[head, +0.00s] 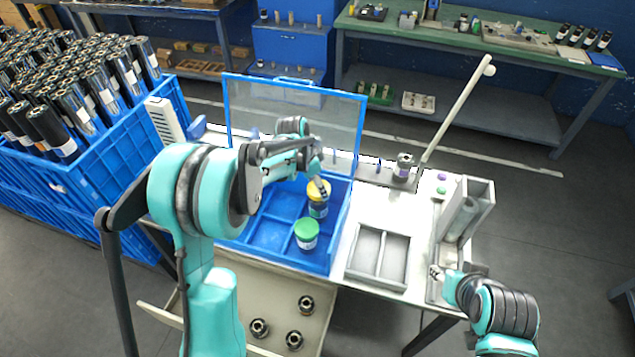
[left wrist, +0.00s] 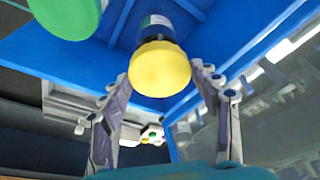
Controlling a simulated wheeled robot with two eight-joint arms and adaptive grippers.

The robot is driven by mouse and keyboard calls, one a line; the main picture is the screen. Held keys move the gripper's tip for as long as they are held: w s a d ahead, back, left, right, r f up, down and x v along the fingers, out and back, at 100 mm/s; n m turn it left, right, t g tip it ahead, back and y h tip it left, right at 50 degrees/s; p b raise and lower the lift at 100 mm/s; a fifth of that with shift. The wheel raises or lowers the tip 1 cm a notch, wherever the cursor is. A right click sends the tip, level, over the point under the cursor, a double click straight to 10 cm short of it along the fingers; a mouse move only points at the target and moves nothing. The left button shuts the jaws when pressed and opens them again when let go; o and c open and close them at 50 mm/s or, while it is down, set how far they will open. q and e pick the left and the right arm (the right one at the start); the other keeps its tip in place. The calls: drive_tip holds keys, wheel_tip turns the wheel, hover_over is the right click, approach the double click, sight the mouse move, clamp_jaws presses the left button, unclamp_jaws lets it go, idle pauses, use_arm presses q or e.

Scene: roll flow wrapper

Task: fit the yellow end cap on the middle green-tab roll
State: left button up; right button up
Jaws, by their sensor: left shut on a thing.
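The yellow end cap (head: 318,189) sits at the top of a dark roll (head: 318,209) in the blue compartment box (head: 262,257). In the left wrist view the yellow cap (left wrist: 160,68) lies between the fingers, with the roll's green-and-white label (left wrist: 155,24) beyond it. My left gripper (head: 322,183) is shut on the cap. Whether the cap is fully seated cannot be told. A green-capped roll (head: 306,233) stands upright nearer the front of the box; its cap also shows in the left wrist view (left wrist: 68,14). My right gripper (head: 436,272) is beside the grey fixture, its fingers too small to read.
The box's clear lid (head: 293,118) stands open behind my left arm. A grey two-part tray (head: 378,257) and a grey upright fixture (head: 466,214) are to the right. A small dark roll (head: 404,165) stands near a white pole. Blue crates (head: 118,160) of rolls stand left.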

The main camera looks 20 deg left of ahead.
sight(315, 190)
use_arm(q)
drive_tip(key=shift+f+b, duration=0.8)
drive_tip(key=shift+f, duration=0.75)
drive_tip(key=shift+f+b, duration=0.5)
drive_tip(key=shift+f, duration=0.05)
drive_tip(key=o, duration=0.5)
drive_tip(key=shift+p+v, duration=3.75)
drive_tip(key=shift+v, duration=1.8)
